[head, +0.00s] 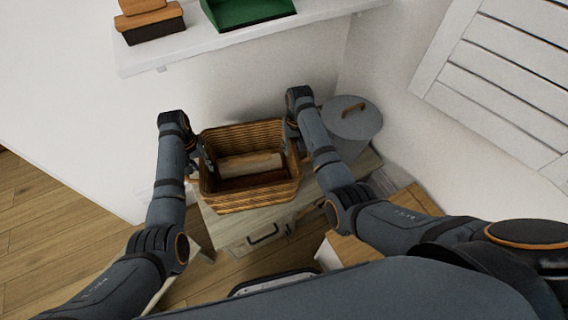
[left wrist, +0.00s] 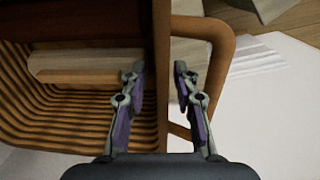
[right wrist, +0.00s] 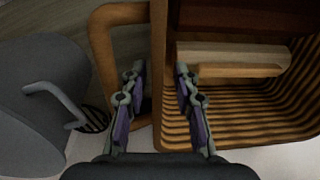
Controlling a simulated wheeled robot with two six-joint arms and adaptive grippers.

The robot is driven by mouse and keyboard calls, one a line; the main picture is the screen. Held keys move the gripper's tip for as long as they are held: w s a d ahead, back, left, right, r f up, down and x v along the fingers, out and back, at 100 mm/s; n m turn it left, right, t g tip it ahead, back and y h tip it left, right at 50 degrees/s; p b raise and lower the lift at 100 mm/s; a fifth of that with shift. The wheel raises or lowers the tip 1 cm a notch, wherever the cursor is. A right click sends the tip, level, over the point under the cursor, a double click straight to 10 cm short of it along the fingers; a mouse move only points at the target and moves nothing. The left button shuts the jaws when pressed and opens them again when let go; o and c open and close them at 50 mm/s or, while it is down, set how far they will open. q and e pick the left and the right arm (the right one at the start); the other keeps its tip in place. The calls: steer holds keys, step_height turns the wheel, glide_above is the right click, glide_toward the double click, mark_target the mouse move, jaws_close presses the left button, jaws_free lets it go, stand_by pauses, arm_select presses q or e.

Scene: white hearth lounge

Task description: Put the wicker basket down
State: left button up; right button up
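The wicker basket (head: 250,205) is upright between my two arms, over the pale wooden top of a small cabinet (head: 225,232). It appears to stand there, but its underside is hidden. A light wooden block (head: 250,160) and a dark brown thing lie inside it. My left gripper (left wrist: 158,72) has its fingers spread on both sides of the basket's side wall by a handle, with gaps showing. My right gripper (right wrist: 160,72) straddles the opposite wall by the other handle (right wrist: 103,60), also with gaps. Both grippers also show in the head view, left (head: 203,162) and right (head: 293,135).
A grey lidded bin (head: 350,125) stands close behind my right gripper. A white shelf (head: 200,42) above holds a wooden brush (head: 150,25) and a green tray (head: 248,10). A white slatted panel (head: 505,70) is at right. Wood floor (head: 50,220) is clear at left.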

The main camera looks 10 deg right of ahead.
arm_select(q)
steer(key=r, duration=0.7)
steer(key=shift+a+r, duration=0.2)
steer(key=shift+a, duration=0.05)
arm_select(e)
step_height(320, 180, up, 12)
steer(key=shift+d, duration=0.4)
arm_select(q)
steer(key=shift+f, duration=0.1)
arm_select(e)
steer(key=shift+f, duration=0.1)
